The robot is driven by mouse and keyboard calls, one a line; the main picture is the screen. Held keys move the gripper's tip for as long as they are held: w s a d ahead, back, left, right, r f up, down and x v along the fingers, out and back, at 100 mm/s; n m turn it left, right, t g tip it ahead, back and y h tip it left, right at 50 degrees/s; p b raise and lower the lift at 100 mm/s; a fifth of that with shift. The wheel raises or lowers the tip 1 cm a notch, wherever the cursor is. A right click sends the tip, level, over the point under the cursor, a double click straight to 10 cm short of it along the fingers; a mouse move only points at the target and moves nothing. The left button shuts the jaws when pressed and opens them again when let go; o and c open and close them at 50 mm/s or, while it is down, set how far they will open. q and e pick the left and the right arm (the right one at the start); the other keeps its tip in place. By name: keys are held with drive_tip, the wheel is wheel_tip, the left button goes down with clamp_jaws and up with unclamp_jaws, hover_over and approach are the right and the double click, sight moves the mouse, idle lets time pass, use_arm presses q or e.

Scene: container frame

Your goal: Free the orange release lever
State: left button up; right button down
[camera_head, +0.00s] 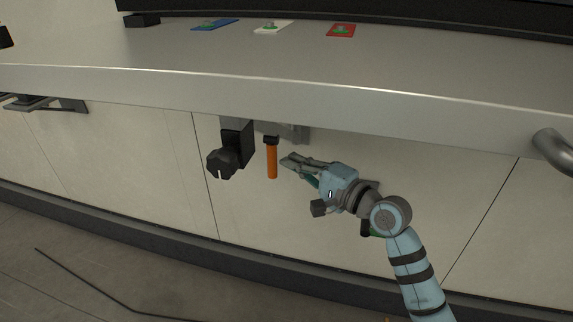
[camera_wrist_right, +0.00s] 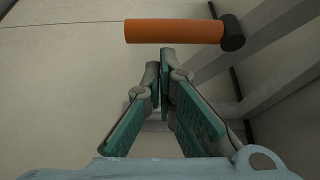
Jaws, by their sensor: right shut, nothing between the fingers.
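The orange release lever (camera_head: 272,160) hangs down under the counter edge, with a dark collar at its top. It also shows across the top of the right wrist view (camera_wrist_right: 175,31), with its black end at the right. My right gripper (camera_head: 287,162) is just to the right of the lever in the head view. In the right wrist view its fingertips (camera_wrist_right: 160,62) are together and empty, close below the lever with a small gap in the picture. Whether they touch it in depth I cannot tell. My left gripper is not in view.
A black block with a round knob (camera_head: 222,164) hangs left of the lever. A grey bracket (camera_head: 296,133) sits behind under the counter (camera_head: 300,60). Blue, white and red cards lie on top. A curved metal handle (camera_head: 555,147) is at the right.

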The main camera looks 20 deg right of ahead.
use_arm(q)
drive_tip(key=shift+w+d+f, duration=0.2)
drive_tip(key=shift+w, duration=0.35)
use_arm(e)
drive_tip(key=x, duration=0.2)
drive_tip(key=shift+w+a, duration=0.15)
drive_tip(key=shift+w, duration=0.1)
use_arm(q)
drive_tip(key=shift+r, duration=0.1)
